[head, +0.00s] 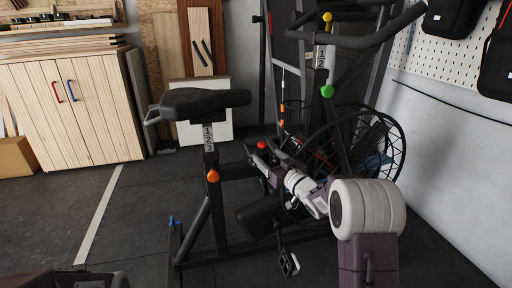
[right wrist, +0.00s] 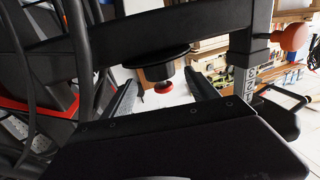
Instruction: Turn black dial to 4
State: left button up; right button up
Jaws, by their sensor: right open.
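The black dial (right wrist: 160,66) is a round black disc with a red knob at its centre, on the exercise bike's dark frame. In the head view a red knob (head: 262,145) shows on the bike's middle bar, but the dial is small and partly hidden there. No numbers on it are readable. My right gripper (head: 277,157) is close beside it, reaching in from the lower right. In the right wrist view the two dark fingers (right wrist: 161,82) are apart, with the red knob seen between them. I cannot tell whether they touch the dial. My left gripper is out of view.
The bike's seat (head: 200,101), orange knob (head: 213,176), green knob (head: 327,91), handlebars (head: 350,40) and large caged wheel (head: 390,150) surround the work area. A pedal (head: 288,263) hangs below. A wooden cabinet (head: 75,110) stands left; the floor there is mostly clear.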

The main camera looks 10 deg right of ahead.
aim_at(260, 149)
jog(key=p+x, duration=0.3)
jog(key=r+p+x, duration=0.1)
jog(key=x, duration=0.1)
jog(key=shift+p, duration=0.4)
jog(key=shift+w+a+f+b, duration=0.15)
jog(key=shift+w+f+b, duration=0.5)
jog(key=shift+b, duration=0.15)
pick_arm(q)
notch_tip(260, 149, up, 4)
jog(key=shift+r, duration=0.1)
pick_arm(e)
jog(key=shift+w+a+r, duration=0.15)
jog(key=shift+w+a, duration=0.05)
jog(key=shift+w, duration=0.4)
